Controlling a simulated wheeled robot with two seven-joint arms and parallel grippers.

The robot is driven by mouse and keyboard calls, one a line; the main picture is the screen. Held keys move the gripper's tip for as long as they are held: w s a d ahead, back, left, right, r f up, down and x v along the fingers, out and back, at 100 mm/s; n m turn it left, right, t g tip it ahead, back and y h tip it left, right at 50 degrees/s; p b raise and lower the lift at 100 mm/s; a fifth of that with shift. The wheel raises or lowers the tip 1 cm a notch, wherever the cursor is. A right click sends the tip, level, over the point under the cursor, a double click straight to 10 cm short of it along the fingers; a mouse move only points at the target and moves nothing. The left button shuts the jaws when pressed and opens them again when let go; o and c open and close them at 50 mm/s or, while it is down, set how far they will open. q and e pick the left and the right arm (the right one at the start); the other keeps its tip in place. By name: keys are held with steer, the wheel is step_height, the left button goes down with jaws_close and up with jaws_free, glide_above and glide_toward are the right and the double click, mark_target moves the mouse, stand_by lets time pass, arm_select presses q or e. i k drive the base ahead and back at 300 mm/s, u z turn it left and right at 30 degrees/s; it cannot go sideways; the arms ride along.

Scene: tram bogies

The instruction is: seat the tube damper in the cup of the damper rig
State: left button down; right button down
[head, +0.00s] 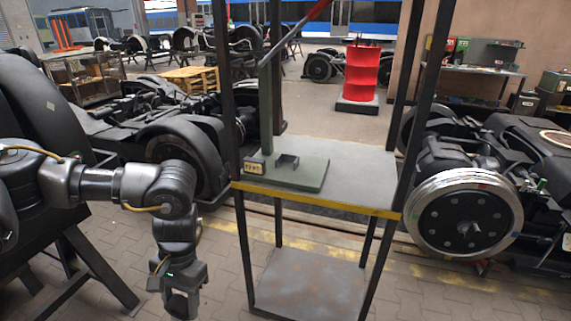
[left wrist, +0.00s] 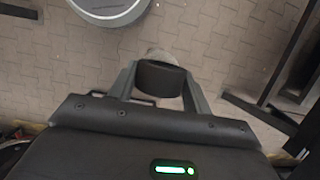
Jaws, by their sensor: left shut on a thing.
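The damper rig (head: 310,177) is a green base plate with an upright post and a red lever, standing on a metal table. A small dark bracket-like seat, perhaps the cup, is on its plate; its inside is not clear. My left gripper (head: 181,303) hangs down low at the left of the table, apart from the rig. In the left wrist view, my left gripper (left wrist: 162,84) is shut on a dark round thing, seemingly the tube damper (left wrist: 160,77), with a paler end beyond. In the head view the damper cannot be made out. My right gripper is not in view.
The table (head: 360,165) has a yellow front edge (head: 315,201), dark corner posts and a lower shelf (head: 310,280). A wheelset (head: 465,215) stands right of it, bogies behind and left. A red drum (head: 361,75) stands at the back. Bare paving lies in front.

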mark_target(280, 157)
steer(key=i, duration=0.9)
